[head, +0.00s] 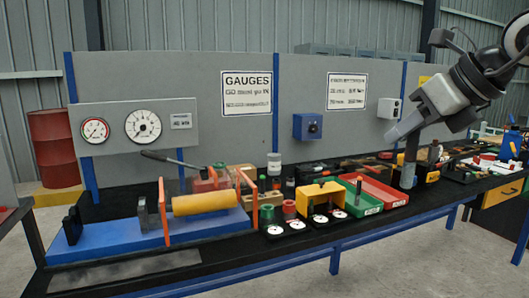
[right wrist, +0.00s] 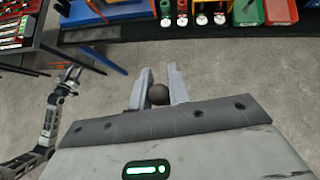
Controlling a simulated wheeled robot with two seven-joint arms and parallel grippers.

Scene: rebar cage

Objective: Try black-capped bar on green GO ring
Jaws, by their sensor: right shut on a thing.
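My right gripper (head: 408,130) is at the right of the head view, in front of the bench and above its right part. It is shut on a dark bar (head: 409,165) that hangs upright below the fingers. In the right wrist view a dark round end of the bar (right wrist: 158,95) shows between the two fingers. A green ring-like piece (head: 267,215) stands on the bench left of the middle, well apart from the bar, beside a red one (head: 289,208). A jointed arm, likely my left, shows at the left of the wrist view; its gripper (right wrist: 70,75) is too small to read.
A green tray (head: 360,210) and a red tray (head: 393,198) lie on the bench by a yellow block (head: 322,192). A blue fixture with a yellow cylinder (head: 205,202) fills the left. Open floor (right wrist: 235,75) lies below the gripper.

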